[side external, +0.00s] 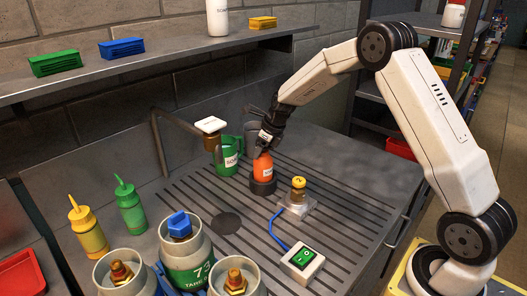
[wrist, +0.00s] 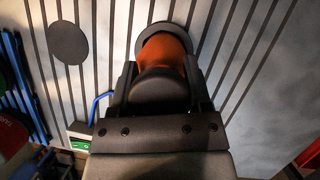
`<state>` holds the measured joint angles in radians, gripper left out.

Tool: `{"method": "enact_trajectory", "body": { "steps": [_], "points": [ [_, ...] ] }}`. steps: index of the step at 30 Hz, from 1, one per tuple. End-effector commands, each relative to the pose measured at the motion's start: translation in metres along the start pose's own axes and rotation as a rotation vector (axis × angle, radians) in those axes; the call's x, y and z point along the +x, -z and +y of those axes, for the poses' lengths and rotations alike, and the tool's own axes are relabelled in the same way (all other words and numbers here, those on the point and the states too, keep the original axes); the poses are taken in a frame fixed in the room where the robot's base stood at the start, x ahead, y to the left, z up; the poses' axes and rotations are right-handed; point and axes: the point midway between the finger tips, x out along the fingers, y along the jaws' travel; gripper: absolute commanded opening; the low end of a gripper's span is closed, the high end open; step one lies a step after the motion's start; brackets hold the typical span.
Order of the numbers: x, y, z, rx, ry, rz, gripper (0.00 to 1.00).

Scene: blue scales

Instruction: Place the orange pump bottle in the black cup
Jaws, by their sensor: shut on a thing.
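The orange pump bottle (side external: 263,168) stands upright on the ribbed metal worktop's far side, with its lower end inside the short black cup (side external: 263,188). My gripper (side external: 265,142) is above it and shut on the bottle's dark upper part. In the wrist view the orange body (wrist: 165,48) shows beyond the fingers, with the black cup's rim (wrist: 181,28) around its far end. The fingers and the bottle's dark top hide part of the cup there. I cannot tell whether the bottle's base touches the cup floor.
A green mug (side external: 230,157) stands close left of the bottle. Squeeze bottles and grey canisters (side external: 187,250) fill the front left. A shelf (side external: 150,70) runs behind.

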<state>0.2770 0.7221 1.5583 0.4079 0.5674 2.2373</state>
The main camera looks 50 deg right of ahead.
Motion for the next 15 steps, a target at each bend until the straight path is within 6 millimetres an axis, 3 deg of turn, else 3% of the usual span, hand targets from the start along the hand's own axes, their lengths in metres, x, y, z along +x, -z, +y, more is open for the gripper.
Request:
{"method": "enact_trajectory", "body": {
  "steps": [11, 12, 14, 15],
  "points": [
    [0.0013, -0.0006, -0.0007, -0.001, 0.002, -0.004, 0.00],
    [0.0021, 0.0006, -0.0001, 0.000, 0.000, -0.001, 0.75],
    [0.0021, 0.0006, -0.0001, 0.000, 0.000, -0.001, 0.94],
    [0.0021, 0.0006, -0.0001, 0.000, 0.000, -0.001, 0.98]
  ]
}}
